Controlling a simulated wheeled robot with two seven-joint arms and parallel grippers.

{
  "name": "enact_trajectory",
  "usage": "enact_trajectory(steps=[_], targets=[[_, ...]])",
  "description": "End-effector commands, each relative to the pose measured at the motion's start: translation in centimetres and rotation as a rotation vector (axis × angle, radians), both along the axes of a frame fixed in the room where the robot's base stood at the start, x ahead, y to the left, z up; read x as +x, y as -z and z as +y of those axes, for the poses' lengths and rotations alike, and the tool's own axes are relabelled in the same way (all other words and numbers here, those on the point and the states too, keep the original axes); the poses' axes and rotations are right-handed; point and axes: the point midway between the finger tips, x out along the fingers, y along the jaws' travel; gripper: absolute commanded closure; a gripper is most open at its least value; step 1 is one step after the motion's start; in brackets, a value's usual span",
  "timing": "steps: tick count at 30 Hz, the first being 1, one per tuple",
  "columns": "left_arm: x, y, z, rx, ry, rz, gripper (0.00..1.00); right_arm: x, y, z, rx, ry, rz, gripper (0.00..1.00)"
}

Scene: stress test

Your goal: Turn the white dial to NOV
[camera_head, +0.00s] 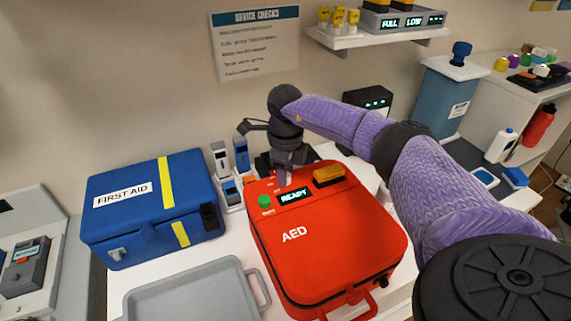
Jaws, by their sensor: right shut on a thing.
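My right gripper (283,178) reaches down from above to the back left part of the red AED case (335,245). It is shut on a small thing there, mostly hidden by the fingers. I cannot make out that it is a white dial, and no NOV mark is readable. In front of the fingers is the AED's black READY display (294,195). A green button (264,202) is left of it, and a yellow-orange block (327,177) is right of it. My left gripper is not in view.
A blue first aid box (150,225) stands to the left. A grey tray (190,290) lies in front of it. A holder with blue and white items (229,172) stands behind. A white bottle (500,145) and a red bottle (538,125) are far right. My right arm covers the right side.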

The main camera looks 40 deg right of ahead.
Motion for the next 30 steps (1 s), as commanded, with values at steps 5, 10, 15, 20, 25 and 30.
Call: enact_trajectory(steps=[5, 10, 15, 20, 25, 30], targets=[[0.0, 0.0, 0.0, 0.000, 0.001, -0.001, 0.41, 0.1, -0.1, 0.0, 0.000, 0.000, -0.004, 1.00], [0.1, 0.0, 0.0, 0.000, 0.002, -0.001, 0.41, 0.1, -0.1, 0.0, 0.000, -0.001, -0.004, 0.36], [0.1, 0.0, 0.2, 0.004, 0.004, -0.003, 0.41, 0.0, -0.1, 0.0, 0.000, -0.002, -0.002, 0.28], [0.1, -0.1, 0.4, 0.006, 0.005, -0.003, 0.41, 0.0, -0.3, 0.0, 0.000, -0.002, -0.002, 0.28], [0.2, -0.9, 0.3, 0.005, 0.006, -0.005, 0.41, 0.1, -3.9, 0.0, 0.000, -0.003, -0.008, 0.28], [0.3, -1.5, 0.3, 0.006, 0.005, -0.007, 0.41, 0.1, -8.0, 0.0, 0.001, -0.002, -0.005, 0.28]])
